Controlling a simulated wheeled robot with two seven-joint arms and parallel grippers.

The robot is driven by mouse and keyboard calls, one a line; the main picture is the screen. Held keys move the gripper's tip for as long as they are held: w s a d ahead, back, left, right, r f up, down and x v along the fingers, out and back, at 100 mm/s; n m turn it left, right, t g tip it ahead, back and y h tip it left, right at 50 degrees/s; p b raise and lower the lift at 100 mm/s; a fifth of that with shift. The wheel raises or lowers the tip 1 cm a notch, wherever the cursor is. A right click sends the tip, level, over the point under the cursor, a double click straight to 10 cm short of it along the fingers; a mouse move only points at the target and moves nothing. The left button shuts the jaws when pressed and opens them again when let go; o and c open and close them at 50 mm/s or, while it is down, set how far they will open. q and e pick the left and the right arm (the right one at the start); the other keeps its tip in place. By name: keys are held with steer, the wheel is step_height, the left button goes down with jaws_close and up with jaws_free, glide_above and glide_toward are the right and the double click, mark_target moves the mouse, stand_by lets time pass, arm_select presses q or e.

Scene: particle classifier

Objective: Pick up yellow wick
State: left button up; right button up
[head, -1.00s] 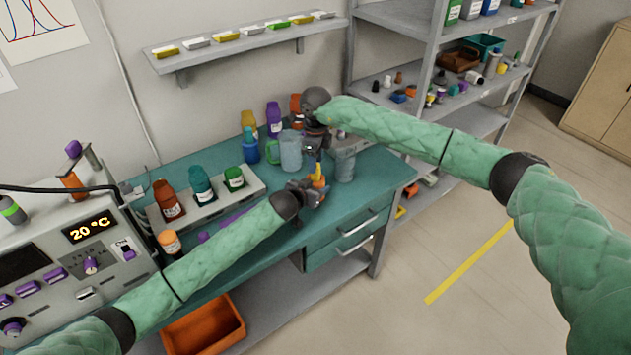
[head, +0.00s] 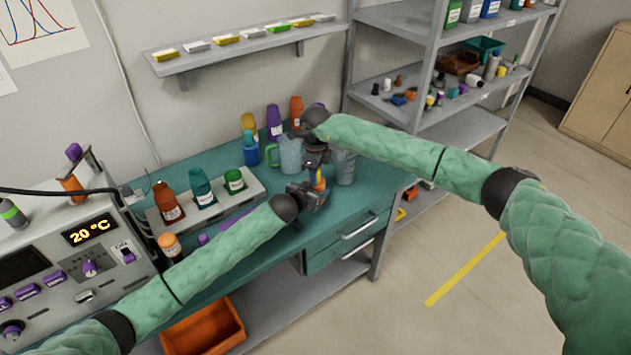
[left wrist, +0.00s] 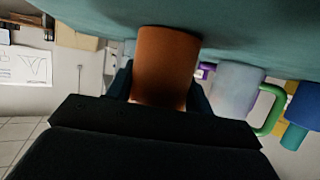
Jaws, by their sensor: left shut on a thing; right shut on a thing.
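An orange cylinder (left wrist: 167,62) fills the middle of the left wrist view, between the dark fingers of my left gripper (left wrist: 160,92). In the head view my left gripper (head: 316,197) is shut on this orange body, above or at the teal bench top. My right gripper (head: 316,163) points down from above, right over the left one. It is shut on the yellow wick (head: 319,174) at the top of the orange body; the wick is mostly hidden behind its fingers. I cannot tell whether the wick is still seated in the body.
A clear mug with a green handle (head: 290,155) and a clear beaker (head: 344,168) stand close to the grippers. Several bottles stand behind and on a rack (head: 222,205) at left. The bench's front right corner is clear.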

steer(key=shift+r, duration=0.1)
step_height(320, 180, up, 10)
steer(key=shift+f, duration=0.1)
stand_by(0.3)
arm_select(q)
steer(key=o, duration=1.6)
steer(key=shift+c, duration=0.2)
